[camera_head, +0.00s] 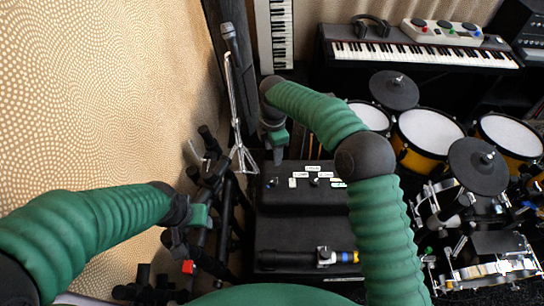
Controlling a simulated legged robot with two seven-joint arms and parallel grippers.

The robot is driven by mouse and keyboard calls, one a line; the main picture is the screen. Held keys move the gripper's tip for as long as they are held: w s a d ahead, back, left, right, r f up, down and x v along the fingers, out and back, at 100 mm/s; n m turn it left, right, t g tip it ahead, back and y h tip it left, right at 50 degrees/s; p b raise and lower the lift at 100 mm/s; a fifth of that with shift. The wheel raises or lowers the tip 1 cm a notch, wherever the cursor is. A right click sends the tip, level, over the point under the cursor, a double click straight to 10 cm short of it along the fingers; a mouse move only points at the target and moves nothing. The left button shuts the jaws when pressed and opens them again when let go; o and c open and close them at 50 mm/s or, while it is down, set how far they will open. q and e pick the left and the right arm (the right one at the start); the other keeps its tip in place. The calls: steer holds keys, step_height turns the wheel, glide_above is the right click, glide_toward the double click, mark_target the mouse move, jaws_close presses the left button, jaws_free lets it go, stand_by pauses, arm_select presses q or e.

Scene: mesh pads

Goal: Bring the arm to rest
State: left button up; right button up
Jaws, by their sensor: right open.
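My right arm, green-sleeved, rises from the bottom right and bends over to the left. Its right gripper (278,154) points down above the back left corner of a black box (268,197) with small white labels on top. The right gripper is open, and I see nothing held in it. My left arm comes in from the left edge, and its left gripper (203,216) is beside dark stand parts. The left gripper's fingers are too small and dark to tell open from shut.
A black and yellow tool-like object (308,257) lies on the lower black surface. A microphone stand (238,110) stands at the back left near the patterned wall. Drums (428,135) with dark pads (479,166) fill the right. A keyboard (420,52) is behind them.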

stand_by(0.4)
steer(key=s+d+r+m+t, duration=0.1)
steer(key=s+d+r+m, duration=0.1)
steer(key=s+d+m, duration=1)
steer(key=s+d+r+m+t, duration=0.1)
steer(key=s+d+m+t, duration=0.1)
steer(key=s+d+m, duration=0.8)
steer(key=a+p+v, duration=0.2)
steer(key=p+v, duration=1)
steer(key=v, duration=0.1)
steer(key=shift+w+r+m+p, duration=0.2)
steer(key=shift+m+p, duration=0.1)
steer(key=shift+p, duration=0.1)
